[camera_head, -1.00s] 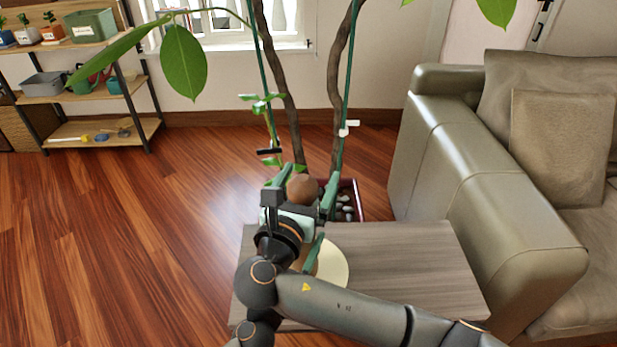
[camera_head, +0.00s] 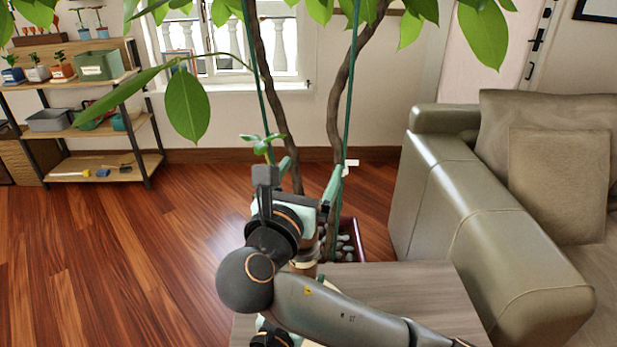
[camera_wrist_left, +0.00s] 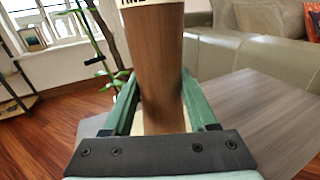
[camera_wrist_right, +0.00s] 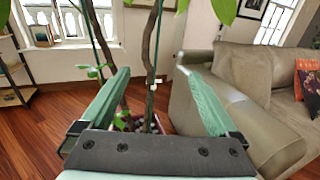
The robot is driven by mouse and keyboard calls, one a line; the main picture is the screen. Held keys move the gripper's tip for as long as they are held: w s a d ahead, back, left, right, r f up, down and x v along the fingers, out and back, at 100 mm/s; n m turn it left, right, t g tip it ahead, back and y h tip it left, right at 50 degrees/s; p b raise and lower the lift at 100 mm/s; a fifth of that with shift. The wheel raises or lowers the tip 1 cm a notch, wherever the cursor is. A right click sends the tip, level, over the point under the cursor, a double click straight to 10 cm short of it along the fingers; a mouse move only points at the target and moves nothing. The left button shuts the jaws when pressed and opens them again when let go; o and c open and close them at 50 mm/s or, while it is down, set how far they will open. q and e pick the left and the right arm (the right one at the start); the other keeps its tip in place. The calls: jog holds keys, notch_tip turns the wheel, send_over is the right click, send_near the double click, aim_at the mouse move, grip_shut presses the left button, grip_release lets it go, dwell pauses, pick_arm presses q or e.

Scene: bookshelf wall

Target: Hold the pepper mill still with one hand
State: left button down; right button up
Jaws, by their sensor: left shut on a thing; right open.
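The pepper mill (camera_wrist_left: 162,75) is a brown wooden column with a cream band bearing dark letters near the top edge of the left wrist view. My left gripper (camera_wrist_left: 160,95) has its green fingers on either side of the wooden body and is shut on it. In the head view, a small part of the mill (camera_head: 305,266) shows beneath my right gripper; its top is hidden there. My right gripper (camera_head: 311,178) is open above it. The right wrist view shows nothing between the fingers (camera_wrist_right: 151,75).
A grey wooden table (camera_head: 400,285) is under the arms. A beige sofa (camera_head: 470,200) stands at right. A potted tree with thin trunks (camera_head: 337,140) and a pebble-filled planter (camera_head: 345,250) is close behind the gripper. A plant shelf (camera_head: 100,165) stands at left.

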jog(key=w+a+r+m+t+y, duration=0.1)
jog(key=w+a+r+y, duration=0.2)
jog(key=w+y, duration=0.45)
notch_tip(320, 180, up, 6)
jog(key=s+m+g+y, duration=0.3)
jog(key=m+g+y, duration=0.15)
jog(key=y, duration=0.75)
jog(key=s+d+f+m+g+y, duration=0.2)
jog(key=s+d+f+m+g, duration=0.3)
jog(key=f, duration=0.4)
jog(key=s+d+f+m+g+y, duration=0.1)
jog(key=s+d+f+m+g, duration=0.3)
jog(key=f+m, duration=0.45)
jog(key=w+a+n, duration=0.1)
jog(key=w+a, duration=0.1)
jog(key=a, duration=0.8)
jog(key=shift+w+f+t, duration=0.3)
jog(key=shift+f+t, duration=0.1)
jog(key=shift+t, duration=0.05)
jog(key=shift+c, duration=0.2)
jog(key=c, duration=1.3)
